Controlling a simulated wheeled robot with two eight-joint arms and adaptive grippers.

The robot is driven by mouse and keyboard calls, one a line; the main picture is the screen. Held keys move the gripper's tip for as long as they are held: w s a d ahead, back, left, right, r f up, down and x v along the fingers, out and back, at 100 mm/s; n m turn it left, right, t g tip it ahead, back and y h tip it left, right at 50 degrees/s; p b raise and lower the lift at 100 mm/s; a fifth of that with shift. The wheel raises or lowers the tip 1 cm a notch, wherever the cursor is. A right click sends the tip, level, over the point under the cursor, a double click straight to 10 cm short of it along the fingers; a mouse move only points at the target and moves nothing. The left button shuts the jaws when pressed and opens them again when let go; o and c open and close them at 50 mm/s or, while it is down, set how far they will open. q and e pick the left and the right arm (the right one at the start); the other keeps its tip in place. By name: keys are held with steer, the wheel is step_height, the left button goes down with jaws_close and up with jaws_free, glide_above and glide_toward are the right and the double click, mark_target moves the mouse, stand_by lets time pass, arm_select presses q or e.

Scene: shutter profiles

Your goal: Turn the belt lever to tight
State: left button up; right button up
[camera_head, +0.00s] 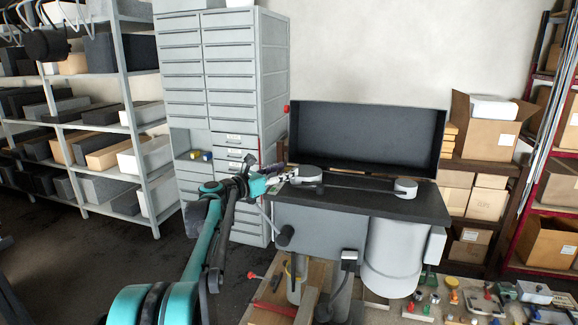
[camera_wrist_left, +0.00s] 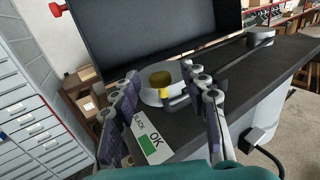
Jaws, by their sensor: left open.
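A bench machine with a dark top (camera_head: 430,205) stands at centre right in the head view, with a raised black lid behind it. A round grey housing (camera_head: 306,174) sits at the left end of its top. In the left wrist view this housing carries a brass-coloured knob (camera_wrist_left: 160,79) with a small yellow arm beside it. A rod with a dark knob (camera_head: 285,235) hangs at the machine's front left. I cannot tell which of these is the belt lever. My left gripper (camera_head: 281,176) is open, its fingers apart on either side of the brass knob in the wrist view. My right gripper is out of view.
A grey drawer cabinet (camera_head: 230,80) stands left of the machine. Small parts and tools (camera_head: 450,300) lie at the lower right. A second round housing (camera_head: 405,186) sits at the top's right end.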

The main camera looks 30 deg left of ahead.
arm_select(q)
steer(key=shift+x, duration=1.2)
steer(key=shift+a, duration=0.15)
steer(key=shift+c, duration=0.3)
jaws_close()
steer(key=shift+s, duration=0.1)
